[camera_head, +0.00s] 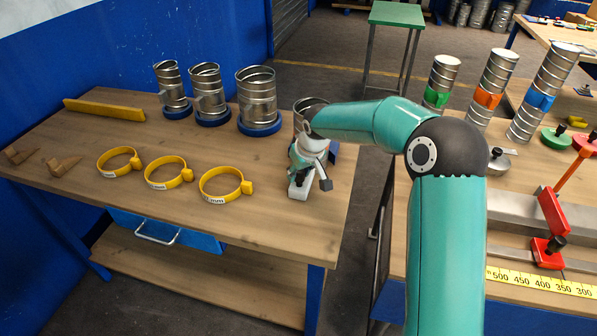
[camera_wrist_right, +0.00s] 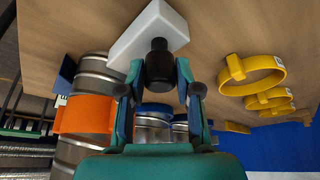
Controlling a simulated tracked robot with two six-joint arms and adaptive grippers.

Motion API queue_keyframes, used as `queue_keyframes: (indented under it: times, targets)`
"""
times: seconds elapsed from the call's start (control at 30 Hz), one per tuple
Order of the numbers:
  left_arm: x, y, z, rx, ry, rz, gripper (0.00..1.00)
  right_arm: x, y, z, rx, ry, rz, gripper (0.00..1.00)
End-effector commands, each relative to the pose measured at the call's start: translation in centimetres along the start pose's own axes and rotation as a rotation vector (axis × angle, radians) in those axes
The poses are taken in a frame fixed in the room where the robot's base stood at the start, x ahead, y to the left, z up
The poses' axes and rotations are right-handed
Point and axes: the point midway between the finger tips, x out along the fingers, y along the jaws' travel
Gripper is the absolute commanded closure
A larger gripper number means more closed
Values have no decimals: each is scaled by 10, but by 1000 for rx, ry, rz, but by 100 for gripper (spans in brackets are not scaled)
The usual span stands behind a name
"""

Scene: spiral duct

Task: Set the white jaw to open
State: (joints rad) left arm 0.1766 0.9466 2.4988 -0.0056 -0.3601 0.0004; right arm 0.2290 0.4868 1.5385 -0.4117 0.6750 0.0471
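A white block (camera_wrist_right: 150,35), the white jaw as I take it, lies on the wooden table and carries a black knob (camera_wrist_right: 160,65). In the head view the white block (camera_head: 299,191) shows just below my right gripper (camera_head: 306,168). In the right wrist view the fingers of my right gripper (camera_wrist_right: 160,80) stand on both sides of the knob and appear shut on it. A metal duct with an orange band (camera_wrist_right: 85,115) is beside the white block. In the head view my arm hides much of that duct (camera_head: 307,105). My left gripper is not in view.
Three metal ducts on blue bases (camera_head: 258,127) stand along the table's back. Three yellow rings (camera_head: 167,172) lie left of my gripper, and a yellow bar (camera_head: 104,110) lies farther left. A second bench with banded ducts (camera_head: 490,85) is on the right.

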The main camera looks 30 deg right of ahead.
Motion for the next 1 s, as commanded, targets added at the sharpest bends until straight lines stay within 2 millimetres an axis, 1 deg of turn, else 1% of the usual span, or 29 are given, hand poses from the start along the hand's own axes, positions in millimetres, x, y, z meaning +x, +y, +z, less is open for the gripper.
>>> queue_keyframes:
  times: [0.03, 0.1, 0.17, 0.4, 0.5, 0.63, 0.8, 0.9, 1.0]
  targets:
    - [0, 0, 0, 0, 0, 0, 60, 0, 0, 0, 0, 0, 0, 80]
    - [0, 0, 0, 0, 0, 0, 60, 0, 0, 0, 0, 0, 0, 91]
    - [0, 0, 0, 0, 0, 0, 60, 0, 0, 0, 0, 0, 0, 100]
    - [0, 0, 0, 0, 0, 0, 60, 0, 0, 0, 0, 0, 0, 100]
    - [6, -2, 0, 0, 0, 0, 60, 0, -4, 4, -1, 1, -1, 100]
    - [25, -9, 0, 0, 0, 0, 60, -2, -19, 18, -3, 3, -2, 100]
    - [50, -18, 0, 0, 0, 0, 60, -12, -46, 42, -5, 5, -3, 100]
    - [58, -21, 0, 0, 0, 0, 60, -18, -58, 52, -4, 3, -3, 100]
    - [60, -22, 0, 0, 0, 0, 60, -23, -63, 57, -2, 4, -2, 100]
